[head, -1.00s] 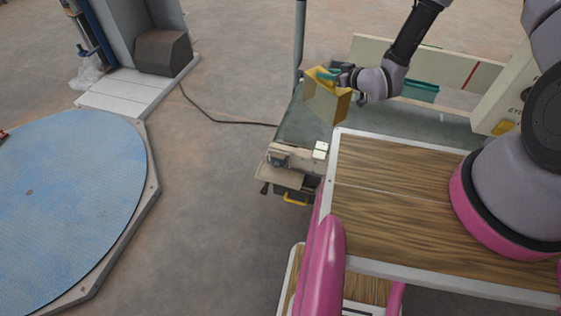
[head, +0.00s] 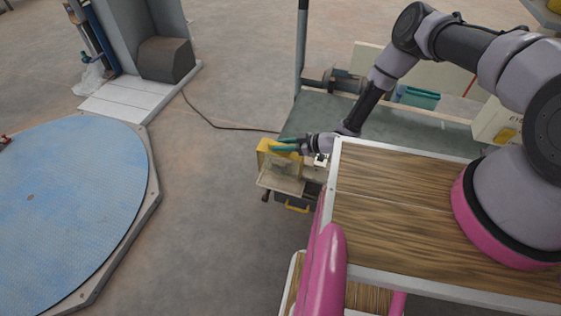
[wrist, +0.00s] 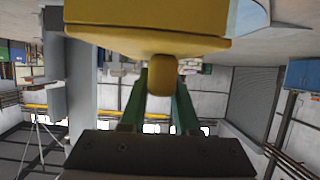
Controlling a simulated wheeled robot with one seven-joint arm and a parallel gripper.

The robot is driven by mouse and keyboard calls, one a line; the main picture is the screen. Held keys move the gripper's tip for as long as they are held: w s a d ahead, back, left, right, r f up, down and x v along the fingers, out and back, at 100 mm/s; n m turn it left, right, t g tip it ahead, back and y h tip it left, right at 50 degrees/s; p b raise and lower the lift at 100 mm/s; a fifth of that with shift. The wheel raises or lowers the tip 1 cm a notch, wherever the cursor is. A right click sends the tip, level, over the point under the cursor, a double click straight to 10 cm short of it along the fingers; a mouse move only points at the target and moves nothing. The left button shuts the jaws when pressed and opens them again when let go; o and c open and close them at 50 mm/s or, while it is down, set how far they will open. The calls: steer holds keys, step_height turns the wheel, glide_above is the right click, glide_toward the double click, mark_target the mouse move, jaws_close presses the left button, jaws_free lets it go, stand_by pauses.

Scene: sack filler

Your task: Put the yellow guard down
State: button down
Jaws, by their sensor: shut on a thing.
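The yellow guard (head: 266,147) is a yellow box-like piece with a see-through front panel. In the head view it is at the near left end of the green-topped bench (head: 315,115), in front of or over the small machine there. My gripper (head: 284,146) has teal fingers and is shut on the guard from the right. In the wrist view the guard (wrist: 150,25) fills the top, and the fingers (wrist: 159,90) close on its yellow knob (wrist: 163,75). I cannot tell whether the guard touches the machine below.
A beige machine part (head: 283,182) with a yellow handle (head: 297,209) juts from the bench end. A teal bin (head: 416,97) stands farther back. A motor-like unit (head: 335,80) sits at the bench's far side. Open floor lies left, towards a blue round platform (head: 70,205).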

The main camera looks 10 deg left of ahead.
step_height(320, 180, down, 8)
stand_by(0.5)
steer(key=shift+f, duration=0.15)
steer(key=c, duration=0.6)
jaws_free()
steer(key=shift+f, duration=0.1)
steer(key=shift+c, duration=0.2)
steer(key=v, duration=1.2)
steer(key=shift+s, duration=0.1)
